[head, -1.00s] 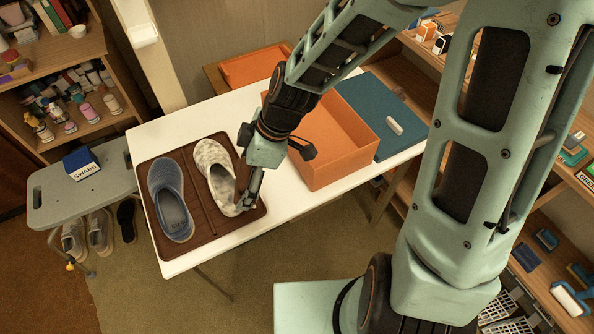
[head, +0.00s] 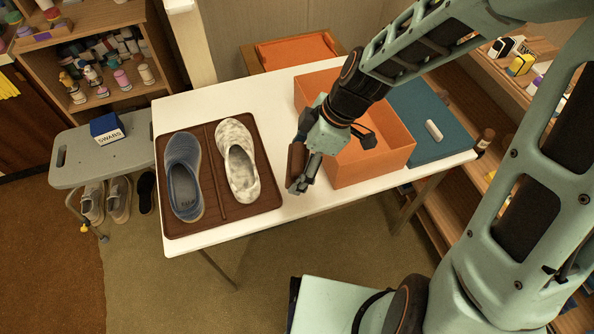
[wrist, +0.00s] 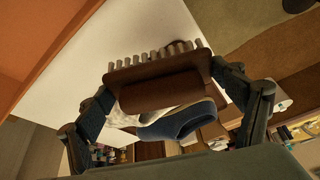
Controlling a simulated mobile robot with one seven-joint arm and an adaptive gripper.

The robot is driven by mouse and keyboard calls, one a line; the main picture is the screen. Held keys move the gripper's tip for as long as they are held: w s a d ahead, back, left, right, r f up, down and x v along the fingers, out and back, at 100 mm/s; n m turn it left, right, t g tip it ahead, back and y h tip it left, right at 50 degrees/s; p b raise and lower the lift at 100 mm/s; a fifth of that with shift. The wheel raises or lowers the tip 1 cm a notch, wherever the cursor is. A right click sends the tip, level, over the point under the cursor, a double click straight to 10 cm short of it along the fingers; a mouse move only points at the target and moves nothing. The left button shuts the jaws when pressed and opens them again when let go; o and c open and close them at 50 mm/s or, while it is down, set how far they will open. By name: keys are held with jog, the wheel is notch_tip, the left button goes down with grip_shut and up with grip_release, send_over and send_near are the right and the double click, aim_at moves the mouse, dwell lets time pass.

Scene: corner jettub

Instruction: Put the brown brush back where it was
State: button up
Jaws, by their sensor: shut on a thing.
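My gripper (head: 304,172) is shut on the brown brush (head: 296,158). It holds the brush above the white table, between the brown tray and the orange box. In the wrist view the brush (wrist: 160,84) lies across between the two fingers, with its pale bristles along the upper side of the picture. The brown tray (head: 262,200) has a raised middle divider. A blue shoe (head: 184,176) lies in its left part and a white mottled shoe (head: 238,160) in its right part.
The open orange box (head: 372,165) stands right of my gripper. A teal lid (head: 425,110) with a white item (head: 434,129) lies beyond it. A grey stool (head: 95,155) holds a blue swabs box (head: 107,128).

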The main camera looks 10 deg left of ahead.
jog(key=w+f+b, duration=0.1)
jog(key=f, duration=0.1)
jog(key=w+a+f+b, duration=0.1)
jog(key=w+f, duration=0.1)
jog(key=w+f+b, duration=0.2)
jog(key=shift+w+a+f, duration=0.15)
jog(key=shift+a, duration=0.1)
jog(key=shift+w+f+b, duration=0.15)
jog(key=shift+f+b, duration=0.95)
jog(key=shift+f, duration=0.4)
jog(key=shift+f, duration=0.1)
jog(key=shift+f, duration=0.15)
jog(key=o, duration=1)
jog(key=shift+d+r, duration=0.1)
jog(key=shift+r, duration=0.5)
jog(key=p+v, duration=0.2)
jog(key=v, duration=0.9)
jog(key=shift+r, duration=0.15)
